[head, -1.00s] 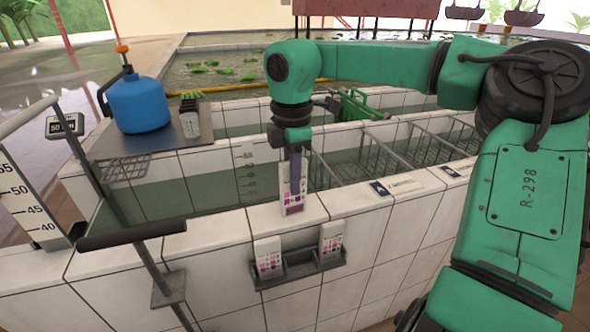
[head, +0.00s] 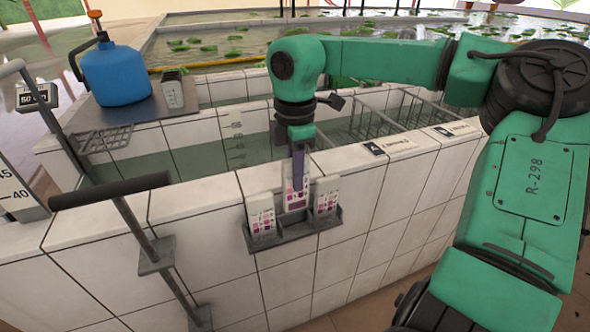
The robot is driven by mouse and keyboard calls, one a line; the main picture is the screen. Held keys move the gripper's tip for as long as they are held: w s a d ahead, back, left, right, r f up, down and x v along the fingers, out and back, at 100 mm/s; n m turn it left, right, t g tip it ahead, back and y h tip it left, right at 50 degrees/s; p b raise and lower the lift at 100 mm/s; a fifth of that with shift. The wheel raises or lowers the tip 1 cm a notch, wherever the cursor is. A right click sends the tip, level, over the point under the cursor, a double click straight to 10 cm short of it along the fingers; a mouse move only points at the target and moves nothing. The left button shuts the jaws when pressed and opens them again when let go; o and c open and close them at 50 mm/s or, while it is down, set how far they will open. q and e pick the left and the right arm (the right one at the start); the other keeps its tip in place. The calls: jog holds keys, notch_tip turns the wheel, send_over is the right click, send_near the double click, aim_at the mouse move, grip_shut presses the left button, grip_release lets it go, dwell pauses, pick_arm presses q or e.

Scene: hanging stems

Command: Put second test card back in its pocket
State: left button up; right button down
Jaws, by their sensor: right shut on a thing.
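My right gripper (head: 298,155) points down over the tiled wall and is shut on the second test card (head: 296,193). The card is white with pink and purple squares. It is upright at the middle of the grey card rack (head: 290,232), between the two other cards. Its lower end is at the rack, but I cannot tell how deep it sits in the middle pocket. One card (head: 261,215) stands in the left pocket and another (head: 327,196) in the right pocket. My left gripper is not in view.
A blue jug (head: 115,75) stands on a metal shelf (head: 135,115) at the left. A grey T-shaped handle (head: 110,190) rises in front of the wall. Wire baskets (head: 378,122) hang in the tank behind. Small labels (head: 398,145) lie on the wall top at right.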

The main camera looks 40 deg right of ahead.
aim_at(295, 209)
jog(key=shift+f+b, duration=2.1)
jog(key=shift+f, duration=1)
jog(key=shift+f+b, duration=0.35)
jog(key=shift+f, duration=0.05)
jog(key=c, duration=0.7)
grip_release()
jog(key=shift+c, duration=0.2)
notch_tip(295, 209, up, 15)
jog(key=shift+f+p, duration=0.15)
jog(key=shift+p, duration=0.55)
